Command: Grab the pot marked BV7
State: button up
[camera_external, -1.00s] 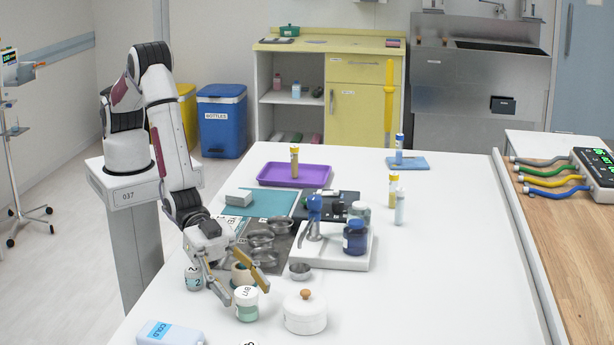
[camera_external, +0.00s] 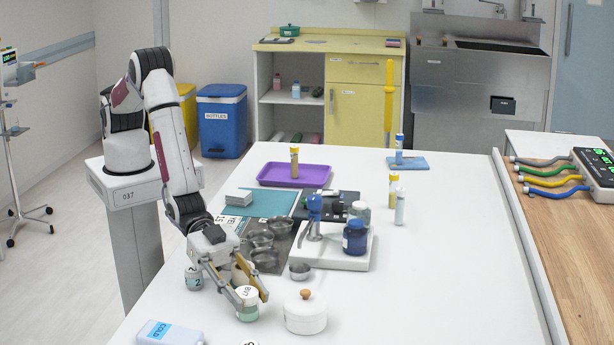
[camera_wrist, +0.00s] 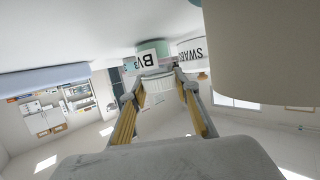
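The pot marked BV7 (camera_external: 247,310) is a small pale-green and white jar with a printed lid. It stands upright on the white table near the front. My gripper (camera_external: 253,300) reaches down over it, one finger on each side, close against it. In the wrist view, my gripper (camera_wrist: 158,92) has its fingers at both sides of the pot (camera_wrist: 157,84). The fingers look shut on the pot, which rests at table height.
A white lidded pot (camera_external: 305,315) with a wooden knob stands close on the right. A jar marked 2 (camera_external: 194,278) is at the left. Steel bowls (camera_external: 262,240) lie behind. A COLD pack (camera_external: 168,333) lies at the front left. The table's right side (camera_external: 450,280) is clear.

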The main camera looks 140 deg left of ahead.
aim_at(246, 292)
dwell(0.4)
jog(key=shift+r, duration=5)
